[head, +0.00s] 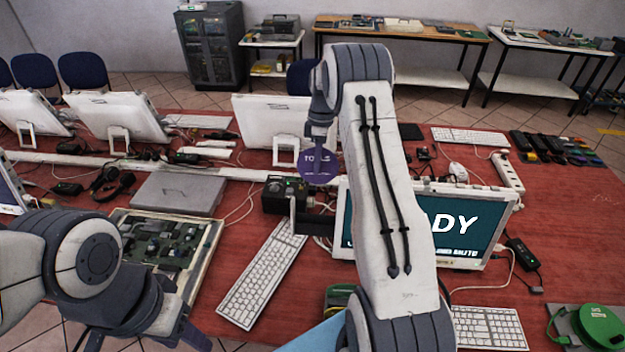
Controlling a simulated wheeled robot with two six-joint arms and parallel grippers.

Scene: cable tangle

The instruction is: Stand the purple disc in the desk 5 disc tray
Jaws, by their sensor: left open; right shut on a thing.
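The purple disc (321,164) with white lettering is upright, its face toward me, in the middle of the head view. My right gripper (320,146) is shut on its upper part and holds it above the red desk, behind the small black box. My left gripper (140,338) is open and empty at the lower left, partly cut off by the frame edge. I cannot make out which thing is the desk 5 disc tray; no tray is clearly marked. My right arm hides part of the desk.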

